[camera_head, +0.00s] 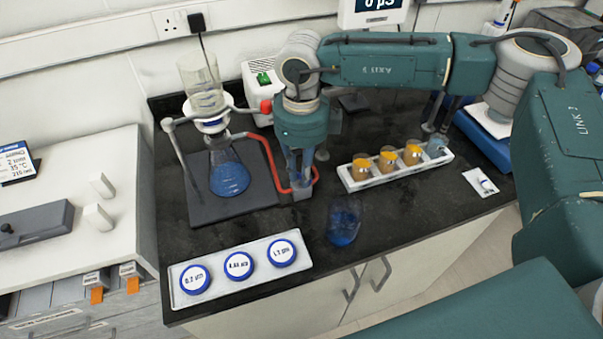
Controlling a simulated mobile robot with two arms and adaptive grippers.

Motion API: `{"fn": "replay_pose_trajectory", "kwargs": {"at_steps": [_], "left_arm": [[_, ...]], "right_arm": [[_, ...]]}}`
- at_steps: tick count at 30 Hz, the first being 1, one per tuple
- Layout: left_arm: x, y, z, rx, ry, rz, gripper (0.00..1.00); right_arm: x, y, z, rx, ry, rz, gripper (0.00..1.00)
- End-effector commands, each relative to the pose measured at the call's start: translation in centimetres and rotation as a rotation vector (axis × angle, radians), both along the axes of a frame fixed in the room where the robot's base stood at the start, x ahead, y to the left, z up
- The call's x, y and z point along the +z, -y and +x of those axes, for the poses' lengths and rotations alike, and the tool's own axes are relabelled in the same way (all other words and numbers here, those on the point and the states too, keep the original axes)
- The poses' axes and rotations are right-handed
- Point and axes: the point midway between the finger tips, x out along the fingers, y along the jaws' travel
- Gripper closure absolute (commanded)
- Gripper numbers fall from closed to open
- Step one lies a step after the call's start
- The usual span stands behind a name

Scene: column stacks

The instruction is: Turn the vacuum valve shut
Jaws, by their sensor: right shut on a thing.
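My right gripper (301,184) reaches down from above to the red vacuum hose (267,150) and is shut on the vacuum valve (302,196), a small grey block in the hose's lower bend. The fingers hide most of the valve, so I cannot tell its handle's angle. The hose leads to a flask (230,179) with blue liquid, topped by a glass funnel (203,88) and held by a stand on a dark base plate (200,212). A white pump box (250,88) with a green switch stands behind. My left gripper is out of view.
A blue-filled glass (345,222) stands near the bench's front edge, just right of the gripper. A white rack (397,172) of amber jars is further right. A tray (212,291) with three blue-rimmed discs lies at the front left.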

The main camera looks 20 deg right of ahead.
Motion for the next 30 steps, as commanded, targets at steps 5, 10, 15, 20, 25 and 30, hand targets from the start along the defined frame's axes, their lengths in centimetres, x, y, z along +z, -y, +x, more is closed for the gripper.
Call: {"fn": "replay_pose_trajectory", "kwargs": {"at_steps": [5,10,15,20,25,30], "left_arm": [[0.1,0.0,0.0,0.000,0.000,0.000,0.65],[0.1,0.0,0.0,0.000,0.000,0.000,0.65],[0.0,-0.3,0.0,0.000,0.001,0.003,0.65],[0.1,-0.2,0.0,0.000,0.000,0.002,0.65],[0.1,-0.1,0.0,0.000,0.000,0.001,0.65],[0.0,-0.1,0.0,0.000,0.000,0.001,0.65]], "right_arm": [[0.1,0.0,0.1,0.000,0.003,0.000,0.72],[0.1,0.0,0.1,0.001,0.001,0.000,0.65],[0.1,0.0,0.0,0.001,0.001,0.000,0.65],[1.5,0.0,0.1,0.001,0.003,0.001,0.65],[5.0,0.0,0.1,0.001,0.005,0.002,0.65],[8.6,0.0,0.2,0.000,0.005,0.000,0.65]]}}
